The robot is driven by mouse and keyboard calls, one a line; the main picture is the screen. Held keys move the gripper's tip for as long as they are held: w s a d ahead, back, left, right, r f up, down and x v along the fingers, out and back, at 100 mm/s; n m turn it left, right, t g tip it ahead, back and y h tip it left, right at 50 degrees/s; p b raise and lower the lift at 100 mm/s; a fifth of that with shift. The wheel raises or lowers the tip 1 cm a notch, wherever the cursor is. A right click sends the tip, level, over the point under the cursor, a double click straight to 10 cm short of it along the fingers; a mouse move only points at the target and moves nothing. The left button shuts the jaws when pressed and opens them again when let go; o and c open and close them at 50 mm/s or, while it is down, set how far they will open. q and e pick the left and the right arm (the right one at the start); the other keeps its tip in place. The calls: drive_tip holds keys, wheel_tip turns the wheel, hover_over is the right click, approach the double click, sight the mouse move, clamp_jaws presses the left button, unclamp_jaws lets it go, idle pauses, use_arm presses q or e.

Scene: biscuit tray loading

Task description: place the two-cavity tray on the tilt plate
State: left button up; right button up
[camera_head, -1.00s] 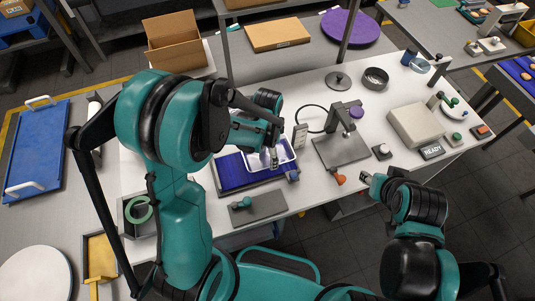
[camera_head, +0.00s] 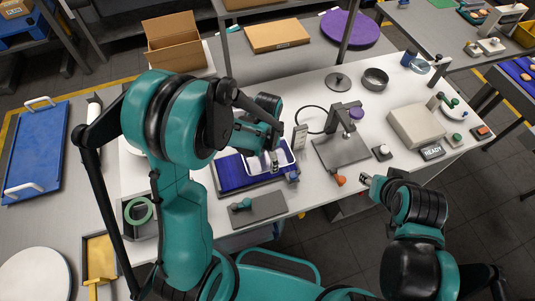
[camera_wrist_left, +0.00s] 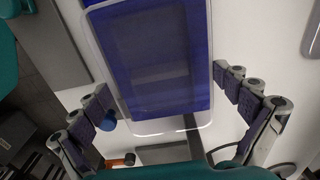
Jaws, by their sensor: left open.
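The clear, white-edged tray (camera_head: 286,156) lies over the right part of the blue tilt plate (camera_head: 230,175) in the head view. In the left wrist view, the tray rim (camera_wrist_left: 172,131) frames the dark blue surface of the plate (camera_wrist_left: 198,60). I cannot tell whether the tray lies fully flat, and its two cavities are hard to make out. My left gripper (camera_head: 274,160) is open, and it also shows in the left wrist view (camera_wrist_left: 166,88) with one finger on each side of the tray. My right gripper (camera_head: 368,179) is away to the right, its jaws too small to read.
A grey plate with a teal-handled tool (camera_head: 262,208) lies in front of the tilt plate. A grey stand (camera_head: 342,150) is to its right, beside a grey box (camera_head: 416,125). An open cardboard box (camera_head: 174,45) is behind. White tabletop is free near the bowl.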

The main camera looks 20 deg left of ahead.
sight(267, 157)
use_arm(q)
wheel_tip(267, 157, up, 12)
drive_tip(key=p, duration=0.2)
drive_tip(key=s+a+r+n+t, duration=0.4)
drive_tip(key=s+r+n+t, duration=0.3)
drive_tip(key=s+n, duration=0.3)
drive_tip(key=shift+s+a+r+n, duration=0.15)
drive_tip(key=shift+a+r+n, duration=0.2)
drive_tip(key=shift+r+n, duration=0.35)
use_arm(e)
drive_tip(key=shift+r, duration=1.35)
use_arm(q)
drive_tip(key=shift+r, duration=0.1)
